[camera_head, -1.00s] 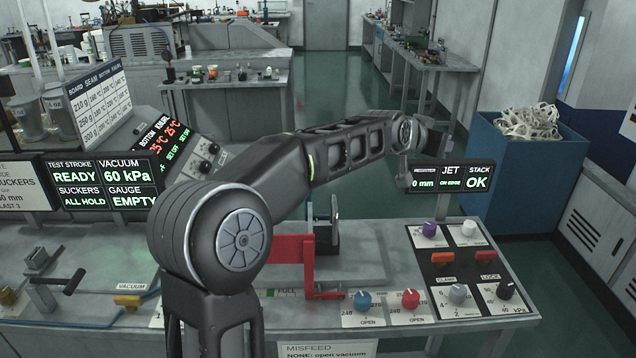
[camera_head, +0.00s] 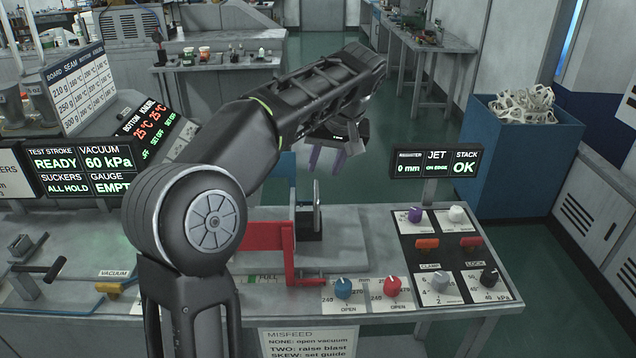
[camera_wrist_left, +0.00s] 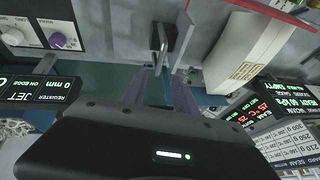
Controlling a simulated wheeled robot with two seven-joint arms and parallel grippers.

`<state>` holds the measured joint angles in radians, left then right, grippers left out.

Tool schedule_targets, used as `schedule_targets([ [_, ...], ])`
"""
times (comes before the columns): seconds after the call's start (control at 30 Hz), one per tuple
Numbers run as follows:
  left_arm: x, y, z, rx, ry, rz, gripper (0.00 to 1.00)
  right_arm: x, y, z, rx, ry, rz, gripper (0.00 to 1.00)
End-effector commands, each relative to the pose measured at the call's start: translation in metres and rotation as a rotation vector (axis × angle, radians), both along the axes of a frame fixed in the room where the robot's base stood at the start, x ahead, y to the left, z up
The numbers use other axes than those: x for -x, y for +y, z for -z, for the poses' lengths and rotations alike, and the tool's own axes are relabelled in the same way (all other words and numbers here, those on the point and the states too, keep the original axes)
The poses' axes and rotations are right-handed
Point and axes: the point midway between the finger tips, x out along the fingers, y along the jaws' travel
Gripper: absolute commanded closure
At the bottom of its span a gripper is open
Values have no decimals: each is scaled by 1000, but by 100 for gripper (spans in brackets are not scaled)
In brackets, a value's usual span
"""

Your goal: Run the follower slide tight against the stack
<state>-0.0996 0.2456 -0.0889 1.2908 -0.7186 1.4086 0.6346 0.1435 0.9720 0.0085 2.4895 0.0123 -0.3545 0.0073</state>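My left gripper (camera_head: 327,159) hangs over the feeder bench with its purple fingers pointing down, apart and empty. Below it stands a black block with an upright metal plate (camera_head: 308,215), which looks like the follower slide. In the left wrist view this part (camera_wrist_left: 163,42) lies just beyond the fingertips of the open gripper (camera_wrist_left: 160,88), not between them. A red bracket (camera_head: 268,240) stands just left of the slide in the head view. I cannot make out the paper stack itself. My right gripper is out of view.
Right of the slide is a control panel with several knobs (camera_head: 440,281) and the display reading STACK OK (camera_head: 436,163). A blue bin (camera_head: 515,165) stands behind right. Status screens (camera_head: 85,170) stand left. My left arm covers part of the bench.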

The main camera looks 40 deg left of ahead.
Motion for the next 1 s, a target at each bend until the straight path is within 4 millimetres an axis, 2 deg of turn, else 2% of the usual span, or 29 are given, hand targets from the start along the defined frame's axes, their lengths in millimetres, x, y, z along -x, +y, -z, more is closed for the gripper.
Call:
schedule_targets([
  [0.2,-4,10,30,0,3,-1,66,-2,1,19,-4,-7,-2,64],
  [0.27,-6,14,31,0,4,0,66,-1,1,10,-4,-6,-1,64],
  [0.5,-13,26,61,1,3,0,66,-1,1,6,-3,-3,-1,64],
  [0.63,-14,27,68,1,1,2,66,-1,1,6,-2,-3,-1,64],
  [0.87,-15,28,68,1,1,2,66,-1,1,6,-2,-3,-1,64],
  [1.0,-15,28,68,0,0,2,76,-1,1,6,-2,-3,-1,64],
])
